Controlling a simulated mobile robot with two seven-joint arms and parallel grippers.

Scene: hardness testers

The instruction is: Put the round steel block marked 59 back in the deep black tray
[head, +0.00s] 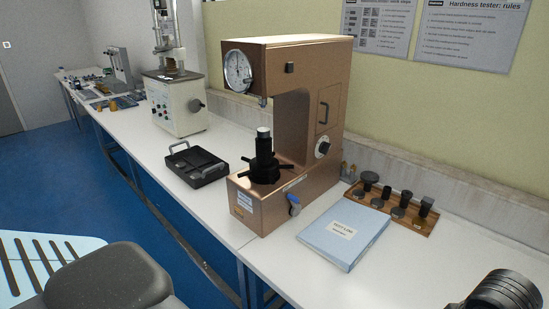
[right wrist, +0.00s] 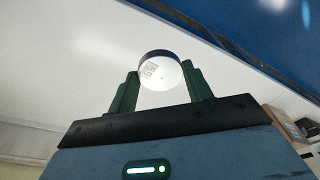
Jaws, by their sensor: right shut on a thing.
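In the right wrist view my right gripper (right wrist: 160,80) is shut on a round steel block (right wrist: 163,68), one finger on each side of it. The block's bright flat face shows a small dark mark, too small to read surely. In the head view the deep black tray (head: 209,177) lies on the white bench, left of the brown hardness tester. It is open at the top; its dark inside is hard to make out. My right gripper and the held block do not show in the head view. My left gripper is in neither view.
The brown tester (head: 300,120) stands right of the tray, with a spindle (head: 264,160) at its front. A blue binder (head: 345,232) and a wooden rack (head: 408,217) of dark parts lie to its right. A white tester (head: 177,105) stands behind the tray.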

